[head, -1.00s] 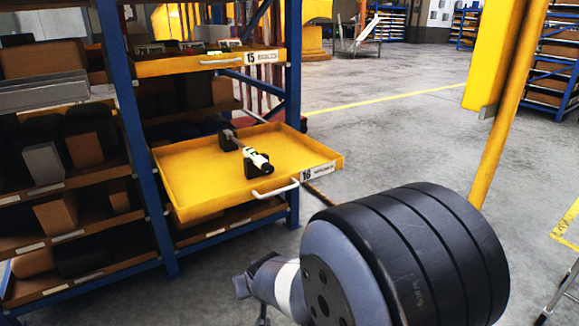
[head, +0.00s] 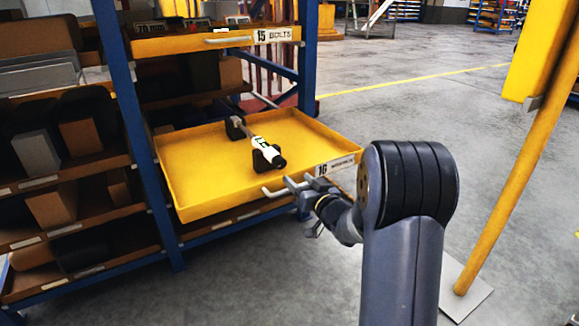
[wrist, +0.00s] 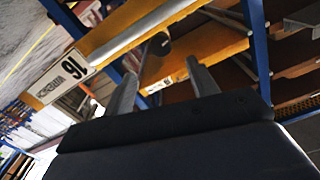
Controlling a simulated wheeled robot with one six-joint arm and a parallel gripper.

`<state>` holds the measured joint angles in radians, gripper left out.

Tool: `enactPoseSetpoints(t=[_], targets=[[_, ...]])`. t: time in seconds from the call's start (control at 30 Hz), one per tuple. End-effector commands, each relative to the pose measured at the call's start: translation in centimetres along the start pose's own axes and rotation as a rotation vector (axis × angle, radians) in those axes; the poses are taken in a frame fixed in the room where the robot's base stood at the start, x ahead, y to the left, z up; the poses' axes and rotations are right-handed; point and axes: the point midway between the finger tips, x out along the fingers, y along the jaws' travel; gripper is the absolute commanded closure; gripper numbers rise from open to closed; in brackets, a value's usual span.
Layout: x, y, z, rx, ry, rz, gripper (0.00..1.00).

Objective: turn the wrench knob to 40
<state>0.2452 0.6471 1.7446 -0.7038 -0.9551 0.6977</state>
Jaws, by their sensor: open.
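The wrench (head: 259,143) lies on two black supports inside the pulled-out yellow drawer (head: 190,196) labelled 16. It has a dark shaft at the back, a pale section with small marks and a black end (head: 278,161) toward the drawer front. The scale is too small to read. My gripper (head: 286,187) is outside the drawer front, close to its pale handle (head: 271,193), below and right of the wrench's near end. In the wrist view the two fingers (wrist: 163,70) are apart with nothing clearly held. The drawer's 16 label (wrist: 62,76) shows left of them.
Drawer 15 (head: 190,46), labelled bolts, is above drawer 16. A blue rack post (head: 307,60) stands behind the drawer's right side. Shelves with boxes fill the left. A yellow post (head: 520,170) stands at right, with open floor between.

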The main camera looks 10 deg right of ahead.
Motion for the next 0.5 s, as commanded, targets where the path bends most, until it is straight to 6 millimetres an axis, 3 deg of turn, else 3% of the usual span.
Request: enactPoseSetpoints(t=[0.3, 0.5], targets=[[5.8, 0.0, 0.3, -0.002, 0.0, -0.001, 0.45], [8.2, 0.0, 0.2, -0.002, 0.0, 0.0, 0.45]])
